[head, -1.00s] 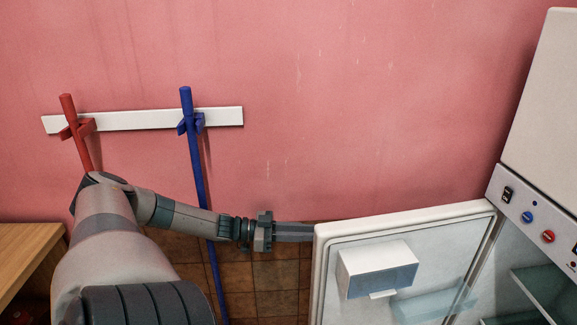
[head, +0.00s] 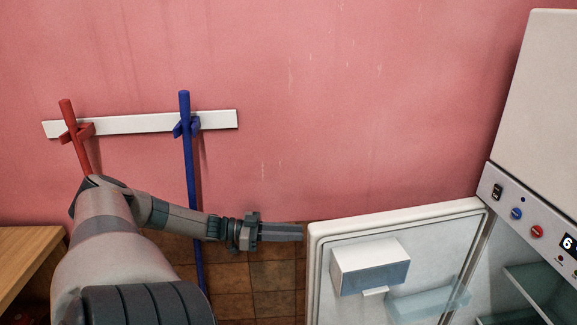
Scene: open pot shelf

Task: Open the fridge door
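The white fridge (head: 508,180) stands at the right. Its door (head: 400,214) is swung wide open toward the left, with its inner side facing me. A white and blue-grey box (head: 370,266) is fixed on the inner side of the door. My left gripper (head: 300,232) is just left of the door's free edge, with a small gap between the fingertips and the door. Its fingers appear together with nothing visible between them, but I see them edge-on. The door handle is hidden. My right gripper is out of view.
A control panel (head: 530,222) with knobs runs across the fridge above the shelves (head: 535,284). A red pole (head: 74,135) and a blue pole (head: 188,150) hang from a white wall rail (head: 140,123). A wooden surface (head: 25,255) is at the left.

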